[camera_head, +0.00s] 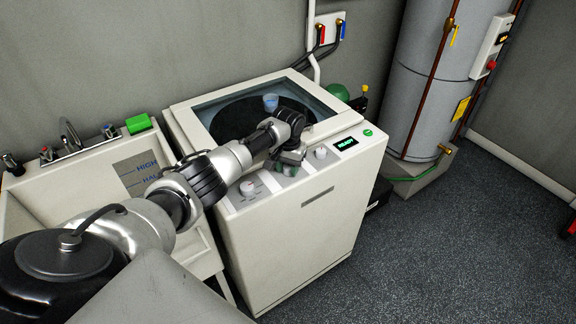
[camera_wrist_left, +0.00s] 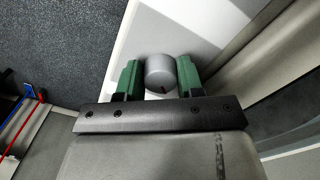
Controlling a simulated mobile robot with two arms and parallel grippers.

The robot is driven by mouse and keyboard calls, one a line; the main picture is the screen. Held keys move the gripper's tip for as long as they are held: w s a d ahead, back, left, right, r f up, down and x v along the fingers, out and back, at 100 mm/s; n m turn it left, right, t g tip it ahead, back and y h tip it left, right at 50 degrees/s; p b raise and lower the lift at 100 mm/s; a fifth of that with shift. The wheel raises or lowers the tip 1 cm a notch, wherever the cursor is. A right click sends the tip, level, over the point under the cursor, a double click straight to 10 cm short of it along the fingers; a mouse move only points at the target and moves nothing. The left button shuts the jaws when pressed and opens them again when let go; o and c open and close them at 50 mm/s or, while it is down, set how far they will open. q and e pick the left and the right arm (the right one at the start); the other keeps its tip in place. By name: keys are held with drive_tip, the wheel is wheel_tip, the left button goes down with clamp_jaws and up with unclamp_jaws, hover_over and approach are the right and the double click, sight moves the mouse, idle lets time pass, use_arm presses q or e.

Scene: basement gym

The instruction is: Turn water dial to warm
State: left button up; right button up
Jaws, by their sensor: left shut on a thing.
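The washing machine (camera_head: 300,230) is white, with a row of knobs along its sloped front panel. My left gripper (camera_head: 287,166) reaches over the panel and is shut on the middle dial. In the left wrist view the round grey dial (camera_wrist_left: 160,71) sits between the green fingers of the left gripper (camera_wrist_left: 159,80), with a small dark mark near its lower edge. The gripper mostly hides this dial in the head view. A left knob (camera_head: 247,188) and a right knob (camera_head: 320,152) are free. The dial labels are too small to read. My right gripper is not in view.
A display (camera_head: 345,144) reads READY beside a green button (camera_head: 367,132). A utility sink (camera_head: 90,185) is to the left, a water heater (camera_head: 435,75) to the right. Floor (camera_head: 440,240) at right is clear.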

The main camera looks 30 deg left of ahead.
sight(288, 167)
use_arm(q)
drive_tip(key=shift+m, duration=0.4)
drive_tip(key=o, duration=0.9)
drive_tip(key=shift+o, duration=0.2)
wheel_tip(288, 167, up, 11)
drive_tip(key=b, duration=0.1)
drive_tip(key=shift+f, duration=0.1)
